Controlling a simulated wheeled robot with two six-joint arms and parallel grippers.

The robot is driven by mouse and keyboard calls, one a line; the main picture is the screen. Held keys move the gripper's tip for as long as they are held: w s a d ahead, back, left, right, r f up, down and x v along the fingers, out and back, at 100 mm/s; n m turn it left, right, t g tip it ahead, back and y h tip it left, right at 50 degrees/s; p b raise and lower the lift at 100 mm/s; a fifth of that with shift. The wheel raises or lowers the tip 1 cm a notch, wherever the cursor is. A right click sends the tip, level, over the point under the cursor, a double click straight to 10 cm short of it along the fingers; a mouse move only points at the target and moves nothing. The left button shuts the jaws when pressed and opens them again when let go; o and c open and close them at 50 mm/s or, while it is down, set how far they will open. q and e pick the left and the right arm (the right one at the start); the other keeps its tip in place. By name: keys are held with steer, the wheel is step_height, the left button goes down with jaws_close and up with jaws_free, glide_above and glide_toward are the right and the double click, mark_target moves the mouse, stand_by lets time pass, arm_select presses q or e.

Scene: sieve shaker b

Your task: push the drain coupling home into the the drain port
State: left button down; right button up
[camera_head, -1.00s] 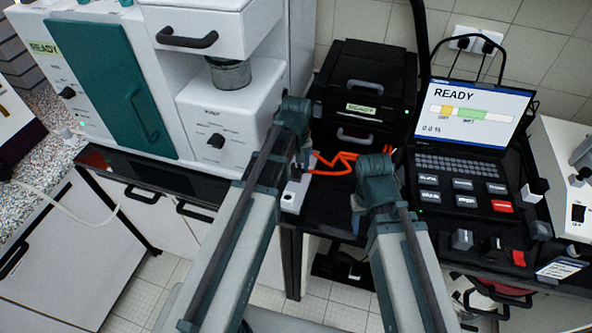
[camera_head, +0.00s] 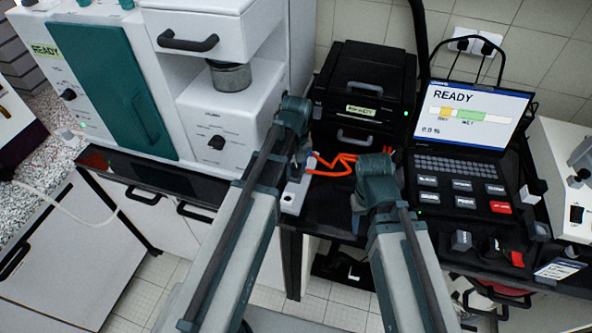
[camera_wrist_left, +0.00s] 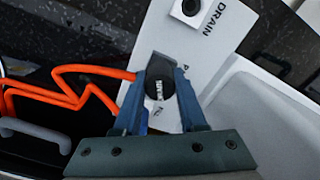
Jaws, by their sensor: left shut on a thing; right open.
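An orange hose (camera_wrist_left: 72,72) runs from the coupling to the left. Below it lies a white plate marked DRAIN, with the drain port (camera_wrist_left: 190,8) as a dark round opening near the plate's top end, apart from the coupling. The plate also shows in the head view (camera_head: 291,198), near my left gripper (camera_head: 300,168). Whether the coupling touches the plate cannot be told. My right gripper (camera_head: 358,214) is open; its fingers are mostly hidden by its wrist.
A black boxy unit (camera_head: 365,85) stands behind the grippers. A laptop-like console reading READY (camera_head: 470,115) is at the right. A white machine with a teal door (camera_head: 125,85) stands at the left. The orange hose lies between my two wrists.

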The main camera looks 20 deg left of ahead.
mark_target(296, 165)
arm_select(q)
steer(key=shift+r+p, duration=2.5)
steer(key=shift+r, duration=0.15)
arm_select(e)
steer(key=shift+r, duration=2.65)
arm_select(q)
steer(key=shift+r+p, duration=1.5)
steer(key=shift+p, duration=0.05)
arm_select(e)
step_height(296, 165, up, 3)
arm_select(q)
steer(key=shift+f, duration=0.1)
